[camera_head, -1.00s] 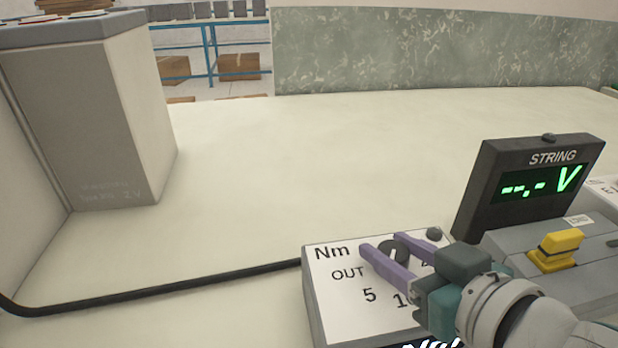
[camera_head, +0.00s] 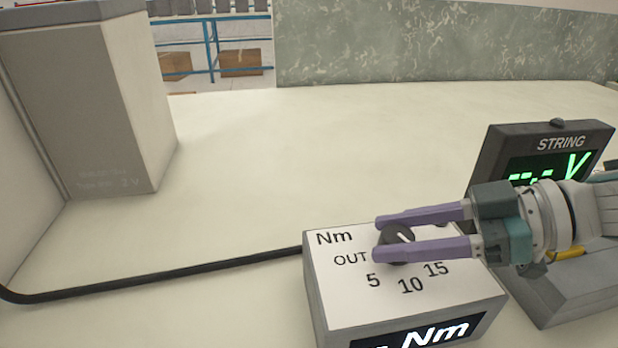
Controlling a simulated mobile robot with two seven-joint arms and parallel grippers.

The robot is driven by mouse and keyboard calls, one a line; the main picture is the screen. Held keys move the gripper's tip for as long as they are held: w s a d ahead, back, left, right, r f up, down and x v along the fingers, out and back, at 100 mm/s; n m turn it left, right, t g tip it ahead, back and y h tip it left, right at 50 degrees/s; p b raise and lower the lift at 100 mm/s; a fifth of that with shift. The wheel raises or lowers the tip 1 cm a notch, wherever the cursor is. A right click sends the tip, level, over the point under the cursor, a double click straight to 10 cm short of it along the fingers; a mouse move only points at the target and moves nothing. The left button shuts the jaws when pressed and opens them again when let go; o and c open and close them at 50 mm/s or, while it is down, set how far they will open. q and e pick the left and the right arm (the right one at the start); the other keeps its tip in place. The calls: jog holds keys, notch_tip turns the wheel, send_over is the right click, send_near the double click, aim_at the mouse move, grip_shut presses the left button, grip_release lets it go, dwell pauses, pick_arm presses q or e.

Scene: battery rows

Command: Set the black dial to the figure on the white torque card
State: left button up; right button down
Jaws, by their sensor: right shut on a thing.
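The black dial (camera_head: 398,249) sits on the top face of a grey and white box (camera_head: 345,285) at the lower middle. The face reads Nm, OUT, 5, 10 and 15. The dial's white mark is slanted; I cannot tell surely which label it points at. My right gripper (camera_head: 380,238) is shut on the dial, one purple finger on each side, reaching in from the right. The box's dark front display (camera_head: 440,332) shows "Nm" and is cut off by the frame's lower edge. I see no white torque card. My left gripper is not in view.
A STRING display (camera_head: 560,143) with green characters stands at the right, partly behind my right arm. A yellow part (camera_head: 570,254) shows below that arm. A black cable (camera_head: 160,280) runs left from the box. A tall grey battery block (camera_head: 100,110) stands left. The middle surface is clear.

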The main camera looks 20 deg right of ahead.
pick_arm(q)
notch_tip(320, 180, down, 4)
jog(key=b, duration=0.3)
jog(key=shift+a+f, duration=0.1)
pick_arm(e)
jog(key=n+g, duration=0.1)
jog(key=n+g+y, duration=0.1)
jog(key=n+g, duration=0.1)
jog(key=shift+w+f+y, duration=0.1)
jog(key=shift+f+y, duration=0.15)
jog(key=shift+y, duration=0.05)
pick_arm(q)
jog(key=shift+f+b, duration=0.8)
jog(key=shift+b, duration=0.15)
pick_arm(e)
jog(key=shift+r+n+g+y, duration=0.2)
jog(key=shift+n+g+y, duration=0.1)
jog(key=shift+n+g, duration=0.55)
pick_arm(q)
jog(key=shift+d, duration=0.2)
pick_arm(e)
jog(key=shift+r, duration=0.1)
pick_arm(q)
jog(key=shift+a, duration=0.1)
pick_arm(e)
jog(key=shift+c, duration=1.8)
grip_release()
jog(key=shift+a, duration=0.1)
